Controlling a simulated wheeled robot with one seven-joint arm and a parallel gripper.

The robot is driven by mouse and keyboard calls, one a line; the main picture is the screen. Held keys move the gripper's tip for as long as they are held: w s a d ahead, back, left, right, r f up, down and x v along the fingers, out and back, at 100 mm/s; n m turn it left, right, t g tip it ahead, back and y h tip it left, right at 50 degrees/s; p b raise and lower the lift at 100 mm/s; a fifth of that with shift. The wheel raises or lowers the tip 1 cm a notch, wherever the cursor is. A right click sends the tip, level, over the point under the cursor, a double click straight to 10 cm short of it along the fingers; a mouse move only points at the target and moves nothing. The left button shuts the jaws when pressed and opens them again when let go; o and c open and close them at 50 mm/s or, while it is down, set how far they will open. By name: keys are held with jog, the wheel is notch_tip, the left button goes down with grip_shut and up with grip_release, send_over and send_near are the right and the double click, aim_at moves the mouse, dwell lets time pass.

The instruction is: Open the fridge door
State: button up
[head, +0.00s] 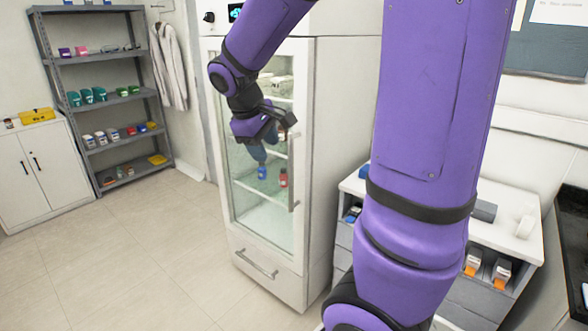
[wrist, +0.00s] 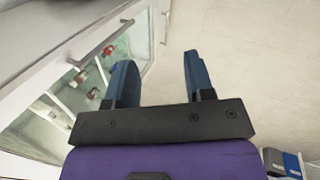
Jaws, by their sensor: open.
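The fridge (head: 340,120) is tall and white, with a glass door (head: 262,205) that looks shut. The door's upright handle (head: 292,172) is a metal bar at its right edge in the head view. In the wrist view the handle (wrist: 98,46) runs diagonally at upper left, outside the left finger. My gripper (head: 265,143) is in front of the door near the handle's upper part. In the wrist view my gripper (wrist: 159,62) has its two blue fingers apart, with only floor visible between them. The handle is not between the fingers.
Below the door is a drawer with a horizontal handle (head: 256,264). A cabinet (head: 345,226) with bins stands right of the fridge, partly behind my arm. A grey shelf rack (head: 104,97) and white cupboard (head: 38,170) are at left. The floor before the fridge is clear.

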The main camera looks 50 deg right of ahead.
jog(key=w+d+f+n+g+h, duration=0.4)
jog(key=w+d+f+n+h, duration=0.15)
jog(key=w+d+f, duration=0.65)
jog(key=n+t+h, duration=0.2)
jog(key=n+h, duration=0.6)
send_near(289, 170)
jog(key=d, duration=0.6)
jog(key=s+d, duration=0.1)
jog(key=d, duration=0.5)
jog(key=shift+s+d, duration=0.15)
jog(key=shift+d, duration=0.2)
jog(key=shift+c, duration=0.5)
grip_shut()
